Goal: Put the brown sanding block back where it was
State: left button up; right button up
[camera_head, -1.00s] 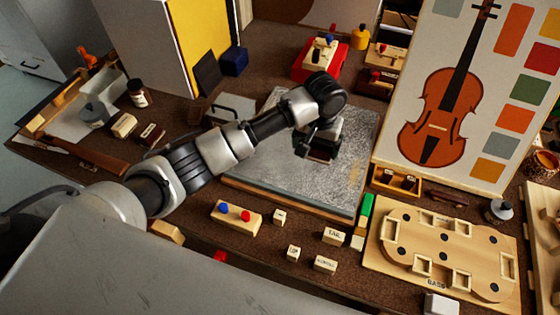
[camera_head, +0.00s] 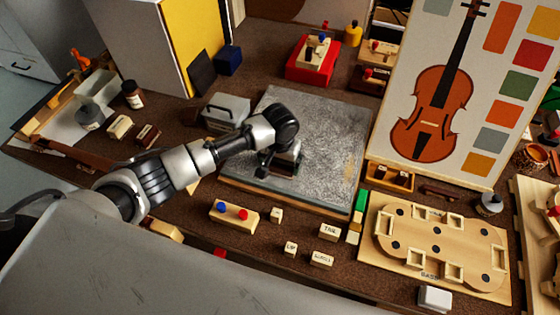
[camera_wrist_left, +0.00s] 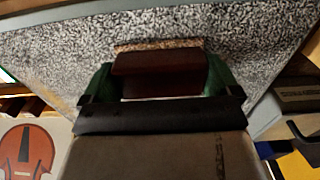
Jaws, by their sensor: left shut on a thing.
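My left gripper (camera_head: 280,164) is over the grey speckled slab (camera_head: 325,125) in the middle of the bench. It is shut on the brown sanding block (camera_wrist_left: 160,72), which in the left wrist view is dark red-brown with a rough tan strip along its far side. The green finger pads grip its two ends. In the head view my arm and gripper partly hide the block. I cannot tell whether it touches the slab or is held just above it. My right gripper is not in view.
A pale block (camera_head: 120,126) and a dark brown block (camera_head: 148,135) lie at the left, near a jar (camera_head: 133,95). A grey metal box (camera_head: 226,109) stands by the slab's back left.

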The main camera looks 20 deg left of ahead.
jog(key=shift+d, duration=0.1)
pick_arm(q)
jog(key=shift+f, duration=0.15)
jog(key=o, duration=0.6)
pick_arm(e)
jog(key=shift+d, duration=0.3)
pick_arm(q)
notch_tip(320, 180, up, 12)
jog(key=shift+r, duration=0.2)
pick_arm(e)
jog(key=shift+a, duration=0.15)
pick_arm(q)
jog(key=shift+f, duration=0.1)
